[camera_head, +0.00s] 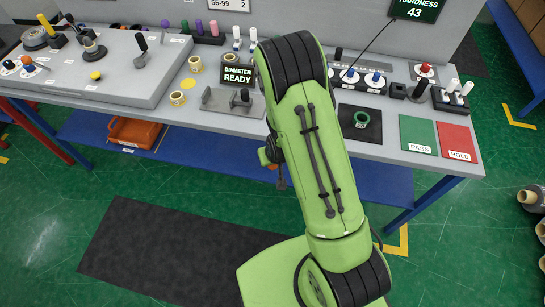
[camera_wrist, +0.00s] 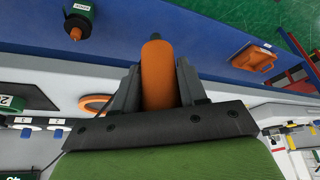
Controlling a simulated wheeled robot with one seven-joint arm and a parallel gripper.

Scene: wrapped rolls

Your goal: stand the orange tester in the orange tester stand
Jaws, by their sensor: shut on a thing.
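My gripper (camera_wrist: 158,84) is shut on the orange tester (camera_wrist: 157,58), a rounded orange cylinder that stands out between the two dark fingers in the wrist view. In the head view my green arm hides most of the gripper. A bit of orange (camera_head: 263,157) shows at the arm's left side, just off the front edge of the table (camera_head: 222,121). An orange ring (camera_wrist: 96,103) lies left of the gripper in the wrist view. I cannot tell whether it is the orange tester stand. No stand is clearly identifiable as the orange one in the head view.
A display (camera_head: 237,74) reads "DIAMETER READY". A grey fixture (camera_head: 217,102) stands in front of it. Right of my arm are a black mat (camera_head: 347,130) with a green ring, a green PASS pad (camera_head: 418,136) and a red HOLD pad (camera_head: 457,143). An orange bin (camera_head: 134,132) sits on the blue lower shelf.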

